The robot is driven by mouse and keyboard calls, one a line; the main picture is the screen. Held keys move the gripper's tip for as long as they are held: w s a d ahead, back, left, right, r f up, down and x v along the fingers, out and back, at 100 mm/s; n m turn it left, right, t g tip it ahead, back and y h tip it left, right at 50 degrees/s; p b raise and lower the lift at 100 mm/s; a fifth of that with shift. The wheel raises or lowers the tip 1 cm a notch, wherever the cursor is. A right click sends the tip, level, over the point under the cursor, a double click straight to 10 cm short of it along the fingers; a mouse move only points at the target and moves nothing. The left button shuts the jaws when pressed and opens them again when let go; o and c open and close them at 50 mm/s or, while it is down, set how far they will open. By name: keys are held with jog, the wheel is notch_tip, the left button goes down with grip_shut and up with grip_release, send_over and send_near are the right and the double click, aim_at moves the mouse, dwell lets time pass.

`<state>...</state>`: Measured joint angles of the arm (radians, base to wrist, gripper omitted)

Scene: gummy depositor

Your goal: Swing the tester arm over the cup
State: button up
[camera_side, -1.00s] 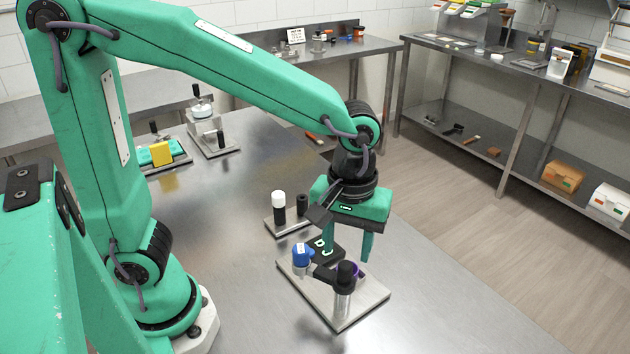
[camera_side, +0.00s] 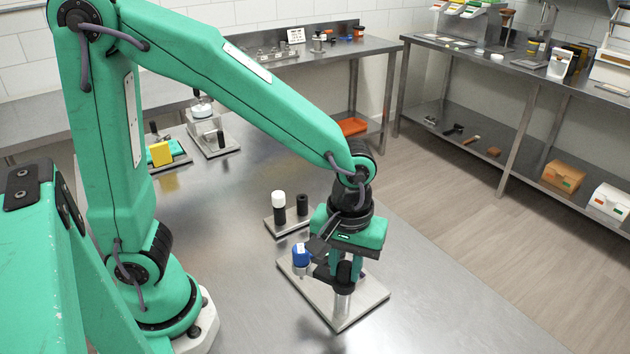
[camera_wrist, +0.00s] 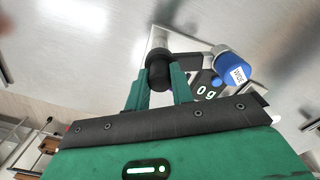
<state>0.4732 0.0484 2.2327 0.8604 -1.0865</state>
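The tester stands on a metal plate (camera_side: 362,312) on the near bench. Its silver post (camera_side: 342,303) carries a black arm (camera_side: 322,273) with a black knob (camera_wrist: 158,68) on top. My gripper (camera_side: 346,278) is lowered over the knob, with one green finger on each side, closed in on it. In the wrist view, the knob sits between the fingertips (camera_wrist: 160,78) and the arm points right.
A small plate with a white-capped black bottle (camera_side: 279,210) and a short black cylinder (camera_side: 302,204) lies behind the tester. A yellow block (camera_side: 161,153) and a metal device (camera_side: 206,135) stand farther back. The bench right of the tester is clear.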

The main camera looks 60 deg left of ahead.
grip_shut()
jog(key=shift+c, duration=1.2)
grip_release()
jog(key=shift+m, duration=0.5)
jog(key=m, duration=0.9)
jog(key=shift+m, duration=2)
jog(key=o, duration=1)
